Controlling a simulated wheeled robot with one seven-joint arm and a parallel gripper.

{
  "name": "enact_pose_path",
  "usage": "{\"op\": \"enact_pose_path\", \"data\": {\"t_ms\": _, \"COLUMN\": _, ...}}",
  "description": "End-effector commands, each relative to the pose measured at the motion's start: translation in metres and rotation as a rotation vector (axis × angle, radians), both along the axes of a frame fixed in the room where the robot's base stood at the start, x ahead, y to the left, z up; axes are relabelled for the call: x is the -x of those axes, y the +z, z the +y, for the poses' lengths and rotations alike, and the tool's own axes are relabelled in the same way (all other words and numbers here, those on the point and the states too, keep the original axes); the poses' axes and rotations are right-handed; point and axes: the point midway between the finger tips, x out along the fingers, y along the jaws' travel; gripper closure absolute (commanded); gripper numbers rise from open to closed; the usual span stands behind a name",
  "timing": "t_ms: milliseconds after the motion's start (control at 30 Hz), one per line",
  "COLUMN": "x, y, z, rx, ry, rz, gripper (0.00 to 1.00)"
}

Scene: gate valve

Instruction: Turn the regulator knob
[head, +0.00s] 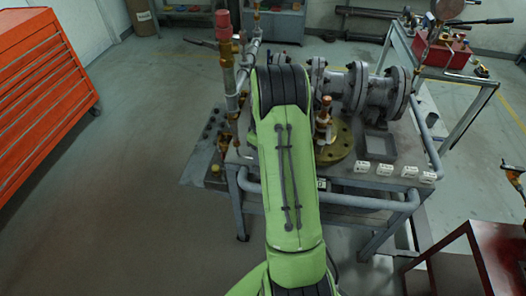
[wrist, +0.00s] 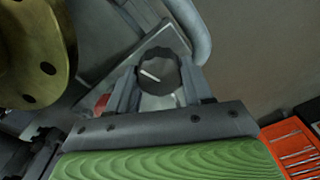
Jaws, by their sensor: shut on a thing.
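The regulator knob (wrist: 158,70) is a dark, round, ridged knob with a white pointer line, in the upper middle of the wrist view. The line slants, running from upper left to lower right. My gripper (wrist: 157,80) has its two grey fingers on either side of the knob, shut on it. In the head view my green arm reaches forward over the bench and hides both the gripper and the knob.
A brass flange (wrist: 35,60) with bolt holes lies close to the left of my gripper. In the head view, a grey flanged valve (head: 345,88) and small white labelled blocks (head: 384,169) sit on the bench. An orange cabinet (head: 40,90) stands left, with open floor between.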

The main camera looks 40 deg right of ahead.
Motion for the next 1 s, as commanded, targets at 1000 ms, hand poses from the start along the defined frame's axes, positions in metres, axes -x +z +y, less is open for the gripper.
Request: {"op": "enact_pose_path", "data": {"t_ms": 1000, "x": -0.0004, "y": 0.0014, "z": -0.0020, "rx": 0.002, "ry": -0.967, "rz": -0.004, "gripper": 0.80}}
